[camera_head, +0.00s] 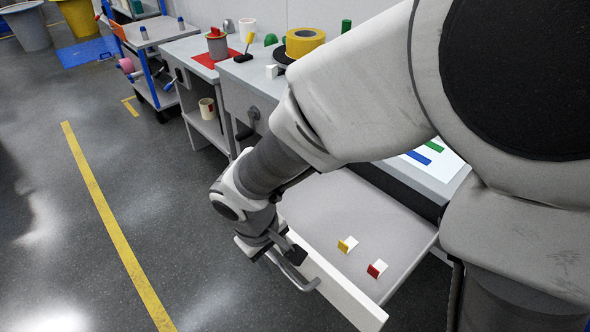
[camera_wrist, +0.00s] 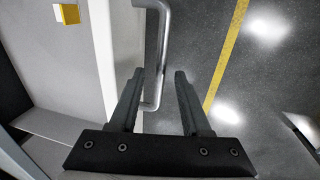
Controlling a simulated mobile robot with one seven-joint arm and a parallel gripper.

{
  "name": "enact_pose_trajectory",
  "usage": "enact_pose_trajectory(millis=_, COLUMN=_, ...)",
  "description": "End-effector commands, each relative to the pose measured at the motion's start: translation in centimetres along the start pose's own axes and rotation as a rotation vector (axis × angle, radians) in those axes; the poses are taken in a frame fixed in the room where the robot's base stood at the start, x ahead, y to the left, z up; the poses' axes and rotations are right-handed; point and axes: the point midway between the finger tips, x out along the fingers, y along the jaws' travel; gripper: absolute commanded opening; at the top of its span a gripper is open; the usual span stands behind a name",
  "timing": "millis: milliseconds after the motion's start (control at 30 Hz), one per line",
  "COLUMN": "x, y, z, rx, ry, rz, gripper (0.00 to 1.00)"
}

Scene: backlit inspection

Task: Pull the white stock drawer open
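The white stock drawer stands out from the bench, with its white front panel (camera_head: 335,290) toward the aisle and its grey floor (camera_head: 345,215) exposed. It holds a yellow-and-white block (camera_head: 347,245) and a red-and-white block (camera_head: 377,268). A grey bar handle (camera_head: 298,278) is on the front panel. My gripper (camera_head: 285,252) is at the handle's far end. In the wrist view, my gripper (camera_wrist: 160,74) has its fingers apart on either side of the handle bar (camera_wrist: 163,50), with visible gaps. The drawer front (camera_wrist: 125,50) lies to the left.
The bench top (camera_head: 262,80) holds tape rolls, a lit panel and small items. A blue-framed cart (camera_head: 155,60) stands farther back. The grey floor (camera_head: 60,230) left of the drawer is clear, with a yellow line (camera_head: 105,215). My arm hides part of the bench.

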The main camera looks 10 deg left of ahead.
Motion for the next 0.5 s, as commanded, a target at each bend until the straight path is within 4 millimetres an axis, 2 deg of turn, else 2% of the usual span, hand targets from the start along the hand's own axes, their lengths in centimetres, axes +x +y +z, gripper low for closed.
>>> enact_pose_trajectory(millis=267, x=-0.4, y=0.0, z=0.0, rx=0.000, ry=-0.001, rz=0.000, gripper=0.47)
enact_pose_trajectory(millis=367, x=-1.6, y=0.1, z=0.0, rx=0.000, ry=0.000, rz=0.001, gripper=0.47)
enact_pose_trajectory(millis=500, x=-4.6, y=0.1, z=0.0, rx=0.001, ry=0.002, rz=0.001, gripper=0.47)
